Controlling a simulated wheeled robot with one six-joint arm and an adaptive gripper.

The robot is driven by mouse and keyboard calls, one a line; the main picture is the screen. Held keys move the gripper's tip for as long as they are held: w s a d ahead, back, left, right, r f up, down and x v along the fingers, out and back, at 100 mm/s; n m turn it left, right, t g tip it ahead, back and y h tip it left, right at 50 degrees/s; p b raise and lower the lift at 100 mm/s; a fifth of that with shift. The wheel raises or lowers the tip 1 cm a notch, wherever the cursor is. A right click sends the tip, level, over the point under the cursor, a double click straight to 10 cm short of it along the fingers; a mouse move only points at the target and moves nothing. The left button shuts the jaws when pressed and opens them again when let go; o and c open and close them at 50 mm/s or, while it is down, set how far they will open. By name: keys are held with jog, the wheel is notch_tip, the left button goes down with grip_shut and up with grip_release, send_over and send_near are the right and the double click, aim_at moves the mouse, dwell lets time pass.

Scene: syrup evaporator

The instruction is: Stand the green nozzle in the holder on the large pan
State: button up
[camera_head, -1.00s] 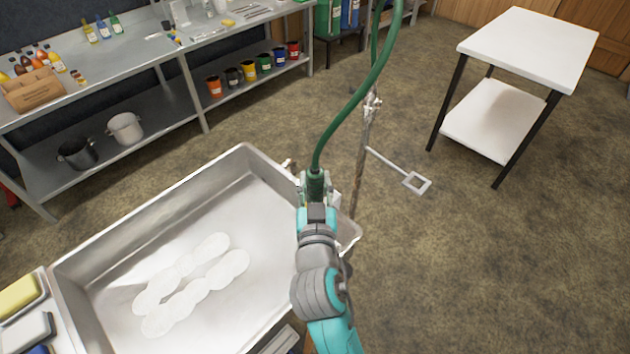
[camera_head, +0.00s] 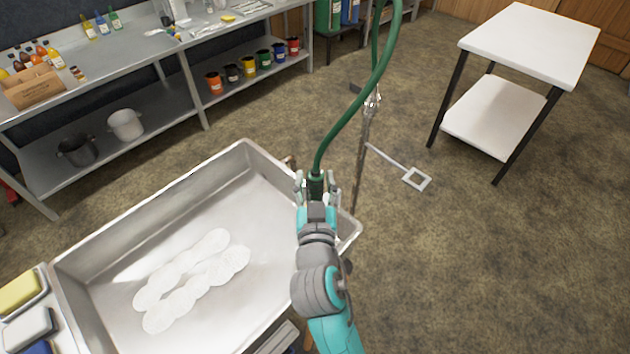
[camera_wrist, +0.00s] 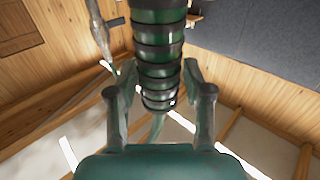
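The green nozzle (camera_head: 316,184) stands upright at the right end of the large pan (camera_head: 150,202), with a green hose (camera_head: 345,115) rising from its top. My gripper (camera_head: 317,186) is around it, one finger on each side. In the head view the fingers are spread, with narrow gaps to the nozzle. In the wrist view the dark ribbed nozzle (camera_wrist: 158,55) lies between the fingers, very close to both. The nozzle's lower end and any holder below it are hidden behind my gripper, so I cannot tell whether it is seated.
A metal stand (camera_head: 362,150) rises behind my gripper, with a square ring (camera_head: 417,179) on a side arm. A white table (camera_head: 528,45) stands at the right. A steel bench (camera_head: 170,75) with bottles and pots lies at the back left. The floor at right is clear.

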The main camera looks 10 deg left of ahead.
jog(key=shift+o, duration=0.2)
jog(key=s+d, duration=0.1)
jog(key=s, duration=1)
jog(key=shift+s+d, duration=0.4)
jog(key=shift+f, duration=0.1)
